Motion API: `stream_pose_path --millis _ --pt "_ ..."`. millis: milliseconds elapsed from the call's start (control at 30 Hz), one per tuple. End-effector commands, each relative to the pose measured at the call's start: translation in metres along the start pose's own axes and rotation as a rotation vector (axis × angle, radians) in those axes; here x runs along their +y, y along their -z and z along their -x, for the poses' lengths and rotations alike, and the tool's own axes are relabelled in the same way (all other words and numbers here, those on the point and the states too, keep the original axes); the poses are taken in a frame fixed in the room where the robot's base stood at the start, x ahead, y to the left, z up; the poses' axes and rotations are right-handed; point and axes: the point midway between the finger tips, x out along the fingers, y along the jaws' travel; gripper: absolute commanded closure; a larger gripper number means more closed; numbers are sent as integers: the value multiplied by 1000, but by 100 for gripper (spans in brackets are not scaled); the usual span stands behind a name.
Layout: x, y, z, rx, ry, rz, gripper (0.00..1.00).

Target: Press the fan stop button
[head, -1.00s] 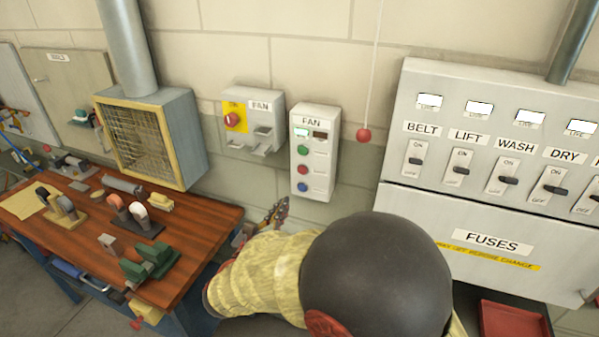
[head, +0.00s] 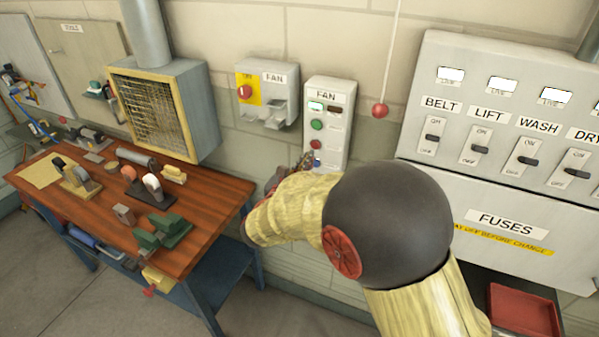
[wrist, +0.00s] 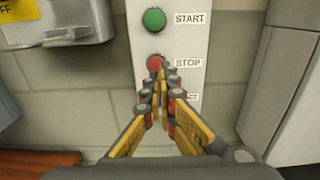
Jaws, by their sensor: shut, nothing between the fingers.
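The fan button box (head: 341,95) is a pale upright panel on the wall, labelled FAN. Its red stop button (head: 316,144) sits below the green start button (head: 317,125). In the wrist view the red stop button (wrist: 154,61), beside its STOP label (wrist: 188,62), is partly covered at its lower right by my fingertips. My gripper (wrist: 160,72) is shut and empty, pointing at the panel. I cannot tell whether the tips touch the button.
A second FAN box (head: 280,92) with a red knob on a yellow plate (head: 246,88) is left of the button box. A red ball on a cord (head: 380,110) hangs to the right. The switch and fuse cabinet (head: 500,180) stands farther right, the workbench (head: 205,195) lower left.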

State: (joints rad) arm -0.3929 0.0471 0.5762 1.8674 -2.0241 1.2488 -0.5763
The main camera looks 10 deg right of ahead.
Motion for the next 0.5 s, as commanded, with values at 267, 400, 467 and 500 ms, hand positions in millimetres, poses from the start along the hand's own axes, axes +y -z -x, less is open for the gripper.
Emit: stream_pose_path --millis 267,400,467,500 --pt "0 0 -36 -1 1 -1 100" --pt "0 0 -41 0 0 0 100" --pt "0 0 -42 0 -1 0 100" --pt "0 0 -42 0 -1 0 100"
